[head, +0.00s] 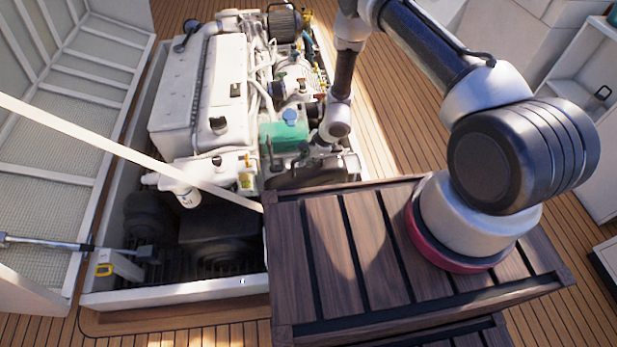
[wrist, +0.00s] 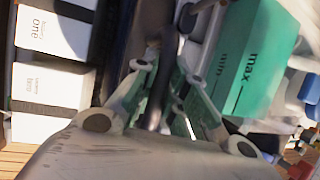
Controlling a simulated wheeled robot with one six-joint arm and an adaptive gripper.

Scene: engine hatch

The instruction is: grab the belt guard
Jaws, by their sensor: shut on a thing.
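The belt guard (head: 308,174) appears as a dark curved piece at the front of the engine, partly hidden by the wooden platform and my arm. My gripper (head: 318,146) is at its upper edge, just below the green tank. In the wrist view my gripper (wrist: 167,74) has its two fingers closed in on a dark bar-like part (wrist: 156,108), which I take to be the guard. The fingertips are blurred, so the exact contact is hard to see.
The green coolant tank (head: 285,135) with a blue cap sits close beside my gripper; its min and max marks show in the wrist view (wrist: 256,62). The white engine (head: 203,95) fills the hatch. White labelled boxes (wrist: 52,35) stand at left in the wrist view. The slatted platform (head: 335,240) is in front.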

